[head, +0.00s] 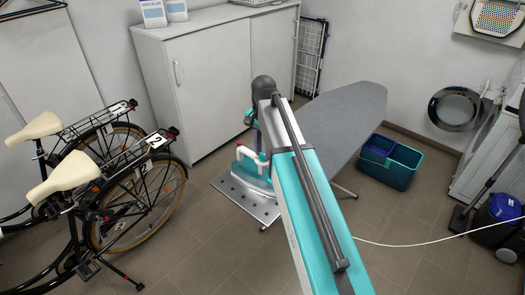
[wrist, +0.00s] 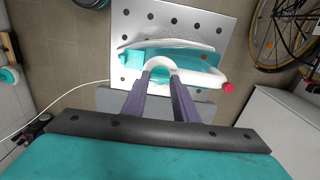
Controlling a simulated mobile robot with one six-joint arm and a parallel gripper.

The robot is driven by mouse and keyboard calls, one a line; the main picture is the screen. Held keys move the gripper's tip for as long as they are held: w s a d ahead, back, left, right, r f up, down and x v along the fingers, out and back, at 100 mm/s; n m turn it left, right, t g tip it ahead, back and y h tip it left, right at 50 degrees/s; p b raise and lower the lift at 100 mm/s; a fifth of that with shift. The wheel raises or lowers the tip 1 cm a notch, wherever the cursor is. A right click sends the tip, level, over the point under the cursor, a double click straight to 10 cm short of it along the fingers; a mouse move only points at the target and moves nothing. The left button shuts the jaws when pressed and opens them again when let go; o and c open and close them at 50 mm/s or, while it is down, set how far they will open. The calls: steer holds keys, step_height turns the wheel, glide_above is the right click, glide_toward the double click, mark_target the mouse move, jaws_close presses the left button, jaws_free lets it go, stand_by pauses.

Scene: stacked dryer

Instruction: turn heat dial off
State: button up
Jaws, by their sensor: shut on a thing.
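A turquoise and white iron (wrist: 190,55) rests on a perforated metal plate (wrist: 185,22) at the end of the ironing board. In the head view the iron (head: 250,168) is partly hidden by my arm. A red knob (wrist: 229,87) sits at the end of its white handle. My gripper (wrist: 160,77) reaches down to the iron, its two dark fingers shut on a rounded white part (wrist: 159,64) on top. I take this part for the heat dial, but no markings show. In the head view my gripper is mostly hidden behind the arm.
The grey ironing board (head: 350,110) extends back right. A teal bucket (head: 388,162) stands on the floor beside it. Bicycles (head: 130,200) stand left, a white cabinet (head: 205,75) behind. A machine with an open round door (head: 455,108) is at right. A white cord (head: 410,245) crosses the right floor.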

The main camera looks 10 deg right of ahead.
stand_by(0.4)
steer(key=o, duration=1.1)
steer(key=shift+c, duration=0.2)
steer(key=shift+r, duration=0.1)
step_height(320, 180, up, 14)
steer(key=b, duration=0.3)
steer(key=shift+f+b, duration=0.2)
steer(key=shift+b, duration=0.2)
